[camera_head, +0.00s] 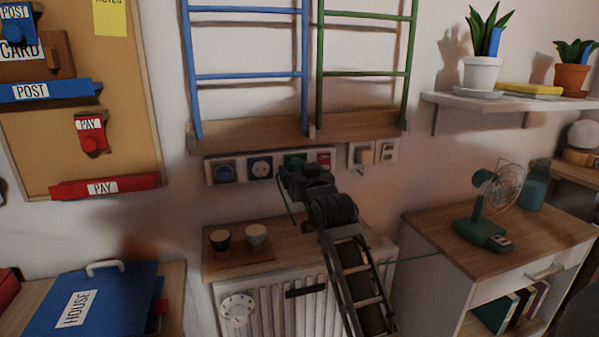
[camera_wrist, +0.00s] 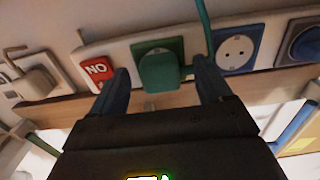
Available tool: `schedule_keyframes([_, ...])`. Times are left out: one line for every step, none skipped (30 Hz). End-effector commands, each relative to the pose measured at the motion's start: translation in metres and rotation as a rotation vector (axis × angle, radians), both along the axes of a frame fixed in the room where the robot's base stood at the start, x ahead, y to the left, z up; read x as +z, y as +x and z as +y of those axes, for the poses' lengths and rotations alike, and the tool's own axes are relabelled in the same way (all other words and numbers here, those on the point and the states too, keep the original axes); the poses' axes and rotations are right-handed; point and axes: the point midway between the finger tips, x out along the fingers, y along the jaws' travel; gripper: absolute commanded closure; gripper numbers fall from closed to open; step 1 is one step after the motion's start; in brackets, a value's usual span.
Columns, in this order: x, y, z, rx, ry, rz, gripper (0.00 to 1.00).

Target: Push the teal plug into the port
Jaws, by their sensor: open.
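The teal plug (camera_wrist: 160,74) sits at the face of the green socket port (camera_wrist: 150,47) in the wrist view. I cannot tell whether any gap is left between them. Its teal cord (camera_wrist: 205,25) runs up beside it in that view. My gripper (camera_wrist: 166,84) is open, with one finger on each side of the plug and visible space beside it. In the head view my gripper (camera_head: 290,175) is in front of the green port (camera_head: 294,159) and hides the plug.
The wall strip also holds blue sockets (camera_head: 260,167) and a red "NO" cover (camera_wrist: 96,70). A white plug (camera_wrist: 36,83) is beside it. Below is a wooden shelf top (camera_head: 285,240) with two cups. A teal fan (camera_head: 480,215) stands on the right cabinet (camera_head: 500,240).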

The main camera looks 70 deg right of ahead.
Motion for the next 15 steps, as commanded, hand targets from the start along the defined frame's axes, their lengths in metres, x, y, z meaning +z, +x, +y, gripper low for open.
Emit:
schedule_keyframes([-0.001, -0.004, 0.005, 0.001, -0.001, 0.001, 0.22])
schedule_keyframes([-0.002, -0.007, 0.008, 0.001, 0.000, 0.001, 0.22])
schedule_keyframes([-0.001, -0.011, 0.013, 0.001, -0.001, 0.003, 0.22])
schedule_keyframes([-0.002, -0.014, 0.017, 0.001, 0.000, 0.004, 0.22])
schedule_keyframes([-0.002, -0.018, 0.021, 0.001, 0.000, 0.004, 0.22])
schedule_keyframes([-0.002, -0.022, 0.026, 0.002, 0.000, 0.004, 0.22])
schedule_keyframes([-0.002, -0.025, 0.030, 0.002, 0.000, 0.004, 0.22])
schedule_keyframes([-0.002, -0.028, 0.034, 0.001, 0.000, 0.004, 0.22])
schedule_keyframes([-0.001, -0.032, 0.038, 0.001, -0.001, 0.002, 0.22])
schedule_keyframes([-0.002, -0.035, 0.041, 0.000, -0.001, 0.003, 0.22])
schedule_keyframes([-0.001, -0.037, 0.044, 0.000, -0.001, 0.003, 0.22])
schedule_keyframes([-0.002, -0.040, 0.047, 0.001, -0.001, 0.002, 0.22])
schedule_keyframes([-0.002, -0.042, 0.049, 0.001, 0.000, 0.003, 0.22])
schedule_keyframes([-0.001, -0.043, 0.051, 0.001, 0.000, 0.001, 0.22])
schedule_keyframes([-0.001, -0.045, 0.053, 0.001, 0.000, 0.001, 0.22])
